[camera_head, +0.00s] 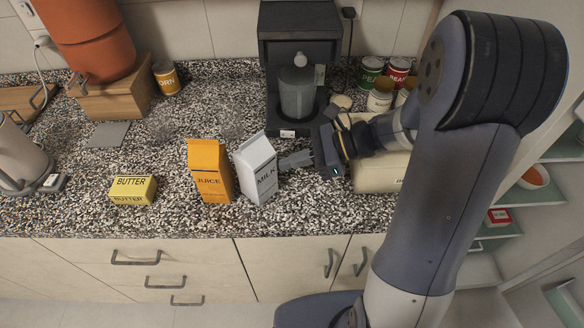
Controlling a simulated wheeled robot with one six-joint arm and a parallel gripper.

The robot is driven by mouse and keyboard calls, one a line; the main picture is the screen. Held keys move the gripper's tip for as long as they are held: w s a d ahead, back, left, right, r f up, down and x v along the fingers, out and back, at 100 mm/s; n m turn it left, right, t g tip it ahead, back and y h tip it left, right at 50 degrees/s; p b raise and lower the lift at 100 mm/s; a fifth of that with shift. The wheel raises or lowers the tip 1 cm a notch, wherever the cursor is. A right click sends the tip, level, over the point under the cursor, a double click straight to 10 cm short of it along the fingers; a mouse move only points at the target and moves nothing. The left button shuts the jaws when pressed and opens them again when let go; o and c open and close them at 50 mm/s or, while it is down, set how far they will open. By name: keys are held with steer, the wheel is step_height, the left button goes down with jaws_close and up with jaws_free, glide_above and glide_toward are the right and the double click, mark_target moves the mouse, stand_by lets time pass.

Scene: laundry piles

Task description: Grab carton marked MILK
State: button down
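The white carton marked MILK (257,171) stands on the speckled counter near the middle of the camera_head view, just right of the orange JUICE carton (209,171). Its lettered front faces me, and its top leans slightly left in the picture. My gripper (289,161) reaches in from the right with its grey fingers pointing left at the MILK carton's right side. The fingertips are at or very near that side; I cannot tell whether they touch it. The finger spacing is not clear from this angle.
A yellow BUTTER box (133,190) lies left of the JUICE carton. A coffee machine (298,66) stands behind. Several cans, including a green one (370,72), are at the back right. A cream appliance (379,173) sits beneath my wrist. Counter is free between BUTTER and JUICE.

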steer(key=shift+r, duration=0.1)
stand_by(0.5)
step_height(320, 180, up, 10)
stand_by(0.4)
steer(key=c, duration=2.1)
jaws_free()
steer(key=o, duration=1.7)
steer(key=shift+c, duration=0.2)
